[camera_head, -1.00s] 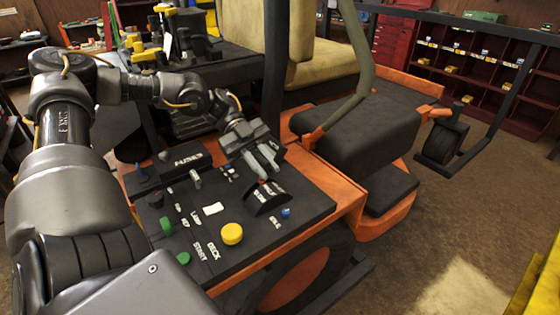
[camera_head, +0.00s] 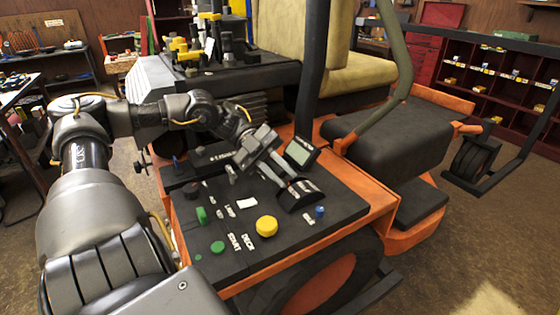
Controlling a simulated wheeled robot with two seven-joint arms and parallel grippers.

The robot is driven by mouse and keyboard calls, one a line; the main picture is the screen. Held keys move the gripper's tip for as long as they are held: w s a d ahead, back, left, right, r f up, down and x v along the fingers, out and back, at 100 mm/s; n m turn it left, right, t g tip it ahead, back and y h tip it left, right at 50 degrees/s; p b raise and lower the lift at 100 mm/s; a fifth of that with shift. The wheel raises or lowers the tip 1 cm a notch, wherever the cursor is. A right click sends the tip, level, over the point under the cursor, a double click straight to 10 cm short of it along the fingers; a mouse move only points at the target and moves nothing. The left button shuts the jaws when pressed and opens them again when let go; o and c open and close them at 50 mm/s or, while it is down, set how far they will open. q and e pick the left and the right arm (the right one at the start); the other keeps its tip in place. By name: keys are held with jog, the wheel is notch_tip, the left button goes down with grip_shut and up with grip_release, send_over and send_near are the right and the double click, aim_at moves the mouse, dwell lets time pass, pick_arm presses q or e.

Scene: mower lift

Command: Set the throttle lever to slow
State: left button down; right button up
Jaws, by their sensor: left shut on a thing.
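The control panel (camera_head: 228,206) is a dark slab on the orange machine. The throttle housing (camera_head: 302,196), a black curved block, stands near its right side. My left gripper (camera_head: 287,180) reaches down from the upper left, with its fingertips right at the top of this housing. It is shut on the throttle lever, which the fingers mostly hide. I cannot read the housing's marks or the lever's exact setting. My right gripper is not in view.
Near the gripper are a small display (camera_head: 302,150), a yellow knob (camera_head: 266,226), a blue knob (camera_head: 320,212) and a short grey lever (camera_head: 231,174). A green switch (camera_head: 202,215) is at the left. A dark post (camera_head: 312,70) rises behind, with a black seat (camera_head: 386,150) at the right.

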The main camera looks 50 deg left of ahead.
pick_arm(q)
jog(key=shift+f, duration=0.1)
jog(key=c, duration=1.3)
grip_release()
jog(key=shift+s, duration=0.1)
jog(key=shift+a, duration=0.1)
jog(key=shift+a, duration=0.25)
jog(key=b+v, duration=0.2)
jog(key=v, duration=0.8)
jog(key=shift+a+b, duration=0.15)
jog(key=shift+b, duration=0.25)
